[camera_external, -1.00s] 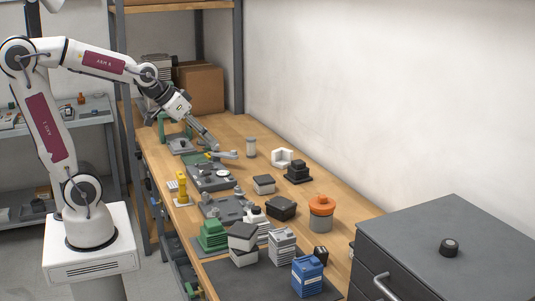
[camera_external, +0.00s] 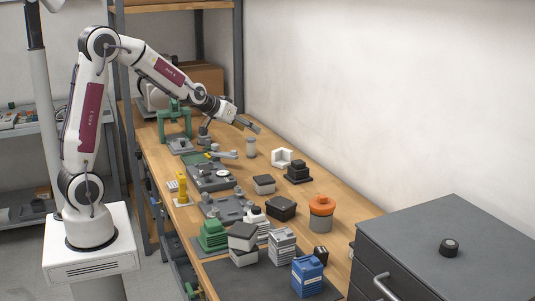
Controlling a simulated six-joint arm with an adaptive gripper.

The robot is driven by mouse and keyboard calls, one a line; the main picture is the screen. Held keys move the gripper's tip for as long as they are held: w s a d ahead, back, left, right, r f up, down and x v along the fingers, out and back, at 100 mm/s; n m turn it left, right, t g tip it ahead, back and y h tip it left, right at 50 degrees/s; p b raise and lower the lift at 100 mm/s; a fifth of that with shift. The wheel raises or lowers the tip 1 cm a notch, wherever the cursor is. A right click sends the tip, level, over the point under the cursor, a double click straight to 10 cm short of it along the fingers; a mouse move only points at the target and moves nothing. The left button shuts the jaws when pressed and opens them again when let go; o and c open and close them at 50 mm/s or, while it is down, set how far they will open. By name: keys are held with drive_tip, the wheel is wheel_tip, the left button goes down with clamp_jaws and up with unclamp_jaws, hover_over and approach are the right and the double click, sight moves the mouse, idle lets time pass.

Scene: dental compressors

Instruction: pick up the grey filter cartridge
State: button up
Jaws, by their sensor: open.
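I cannot tell how far the fingertips are from the cylinder in depth.
Right of the cylinder are a white angled block (camera_external: 282,157) and a black stepped block (camera_external: 298,172). A grey fixture plate (camera_external: 210,178) lies nearer the left edge. An orange-topped canister (camera_external: 321,211) and several boxes crowd the front. A green frame (camera_external: 174,121) stands behind.

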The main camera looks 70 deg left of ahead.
drive_tip(key=w+a+f+n+y, duration=0.1)
drive_tip(key=w+a+f, duration=0.15)
drive_tip(key=a, duration=0.25)
drive_tip(key=w+a+f+n+y, duration=0.1)
drive_tip(key=w+a+f+y, duration=0.1)
drive_tip(key=a+f, duration=0.3)
drive_tip(key=n+y, duration=0.1)
drive_tip(key=y, duration=0.2)
approach(249, 142)
drive_tip(key=shift+w+a+f, duration=0.25)
drive_tip(key=shift+w+a, duration=0.65)
drive_tip(key=shift+a, duration=0.25)
drive_tip(key=shift+w, duration=0.1)
drive_tip(key=shift+w+a+f+h, duration=0.3)
drive_tip(key=shift+w+a+f, duration=0.2)
drive_tip(key=shift+w+a, duration=0.3)
drive_tip(key=shift+f+x, duration=0.25)
drive_tip(key=shift+x, duration=2.25)
drive_tip(key=shift+w+d, duration=0.1)
drive_tip(key=shift+c, duration=0.4)
